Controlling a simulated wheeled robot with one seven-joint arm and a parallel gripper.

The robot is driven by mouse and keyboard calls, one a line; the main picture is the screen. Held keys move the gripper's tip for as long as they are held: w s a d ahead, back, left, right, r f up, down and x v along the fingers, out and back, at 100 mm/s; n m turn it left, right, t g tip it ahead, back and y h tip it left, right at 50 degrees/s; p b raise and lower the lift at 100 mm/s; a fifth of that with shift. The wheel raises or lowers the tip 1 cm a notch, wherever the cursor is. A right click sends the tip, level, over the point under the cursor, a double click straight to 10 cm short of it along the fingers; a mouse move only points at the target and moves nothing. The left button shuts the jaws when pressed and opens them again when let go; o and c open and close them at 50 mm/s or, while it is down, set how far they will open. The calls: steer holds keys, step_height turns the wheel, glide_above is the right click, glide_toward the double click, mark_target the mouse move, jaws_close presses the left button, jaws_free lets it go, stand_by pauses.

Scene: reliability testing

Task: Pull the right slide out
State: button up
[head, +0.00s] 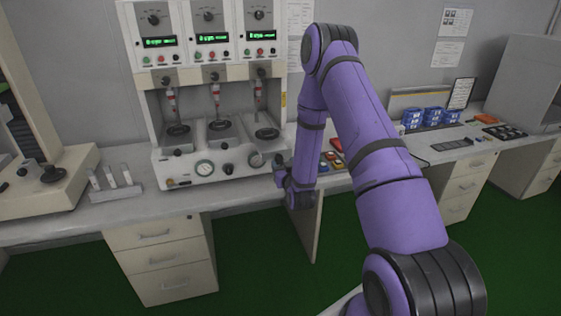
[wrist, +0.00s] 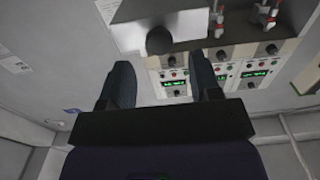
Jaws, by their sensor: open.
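The white test machine (head: 225,170) stands on the bench with three stations side by side, each with a dark round plate on a slide. The right slide (head: 267,133) is at its right end, close to my gripper (head: 279,168). In the wrist view, the right slide (wrist: 190,32) is a pale block with a dark round knob (wrist: 159,41) on its front. My gripper (wrist: 160,62) is open and empty there, with the knob lined up with the gap between its fingers. I cannot tell how near the fingertips are to the knob.
A rack of white tubes (head: 115,184) stands left of the machine. Blue containers (head: 430,118) and a dark keypad-like item (head: 505,133) lie on the bench at right. Drawers (head: 160,260) are under the bench. Green floor is clear in front.

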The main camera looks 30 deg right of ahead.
steer(key=v, duration=0.6)
stand_by(0.4)
steer(key=w+a+r+n+g+y, duration=0.1)
steer(key=w+a+r+g+y, duration=0.15)
steer(key=r, duration=0.95)
steer(key=s+a+r+n+g+y, duration=0.1)
steer(key=s+a+r+g, duration=0.3)
steer(key=r, duration=0.7)
steer(key=s+a+r+g, duration=0.2)
steer(key=s+r, duration=0.2)
steer(key=s, duration=0.6)
steer(key=s+a+r+g+y, duration=0.1)
steer(key=s+a+r, duration=0.2)
steer(key=s, duration=0.7)
steer(key=s+a+r+n+g, duration=0.1)
steer(key=s+r, duration=0.4)
steer(key=s, duration=0.5)
steer(key=shift+s+a+g, duration=0.3)
steer(key=shift+a+g, duration=0.55)
steer(key=shift+a, duration=0.2)
